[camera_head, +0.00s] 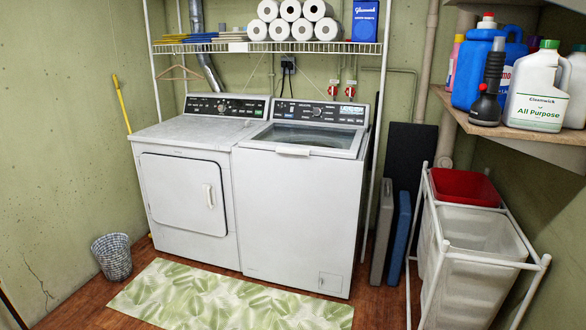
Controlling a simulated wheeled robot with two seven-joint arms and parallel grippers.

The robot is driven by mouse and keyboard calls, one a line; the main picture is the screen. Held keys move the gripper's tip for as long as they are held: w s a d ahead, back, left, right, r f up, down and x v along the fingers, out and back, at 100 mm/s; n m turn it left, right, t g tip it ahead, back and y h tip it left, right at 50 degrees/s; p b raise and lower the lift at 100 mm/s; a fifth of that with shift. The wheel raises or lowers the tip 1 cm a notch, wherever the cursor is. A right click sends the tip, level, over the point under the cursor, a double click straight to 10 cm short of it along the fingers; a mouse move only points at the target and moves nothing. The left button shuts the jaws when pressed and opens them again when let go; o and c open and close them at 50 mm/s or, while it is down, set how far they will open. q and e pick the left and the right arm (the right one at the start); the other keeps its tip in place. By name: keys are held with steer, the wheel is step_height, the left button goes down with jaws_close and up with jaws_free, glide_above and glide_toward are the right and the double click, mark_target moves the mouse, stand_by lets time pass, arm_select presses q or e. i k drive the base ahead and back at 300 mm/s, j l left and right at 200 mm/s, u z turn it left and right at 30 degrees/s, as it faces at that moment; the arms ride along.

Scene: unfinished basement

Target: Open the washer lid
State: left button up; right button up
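The white top-loading washer (297,215) stands against the back wall, to the right of a white dryer (187,170). Its lid (310,137) lies flat and looks shut, with a grey see-through panel in a pale frame. A white lip-like handle (293,150) sits at the lid's front edge, left of its middle. The control panel (318,112) rises behind the lid. Neither of my grippers shows in the head view.
A leaf-patterned rug (230,300) lies on the floor before both machines. A laundry cart (470,255) and a shelf of bottles (540,142) stand at the right. A wire shelf (270,47) hangs above. A wastebasket (112,257) stands at the left.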

mark_target(250, 142)
steer(key=i, duration=1.45)
steer(key=i+z, duration=0.15)
steer(key=i, duration=0.25)
steer(key=i+j+z, duration=0.2)
steer(key=i, duration=0.25)
steer(key=i+j+z, duration=0.15)
steer(key=i, duration=0.25)
